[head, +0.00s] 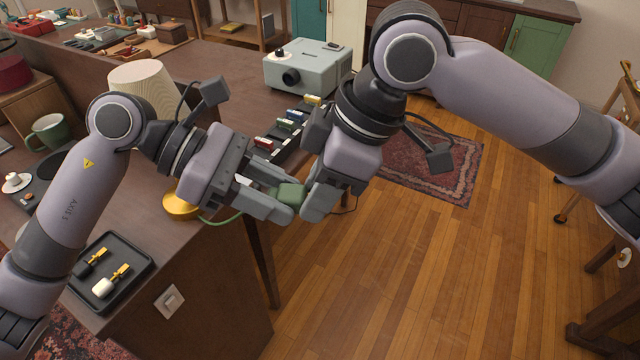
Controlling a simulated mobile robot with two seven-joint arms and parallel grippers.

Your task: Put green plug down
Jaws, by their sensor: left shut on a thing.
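The green plug (291,194) is held between the fingers of my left gripper (275,203), above the floor just off the table's edge. A green cable (220,220) hangs by the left gripper. My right gripper (322,197) is right beside the plug, its fingers close to the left gripper's fingertips. Whether it touches the plug or is open cannot be told. A dark tray (143,265) on the near end of the table holds a black plug (88,265) and a white plug (106,286), both with gold parts.
A white wall socket (169,300) is on the table's end panel. A lamp with gold base (180,205) and pale shade (147,85) stands near the edge. A grey projector (307,70) and a black rack (262,156) of coloured pieces lie farther back. A green mug (48,132) is left.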

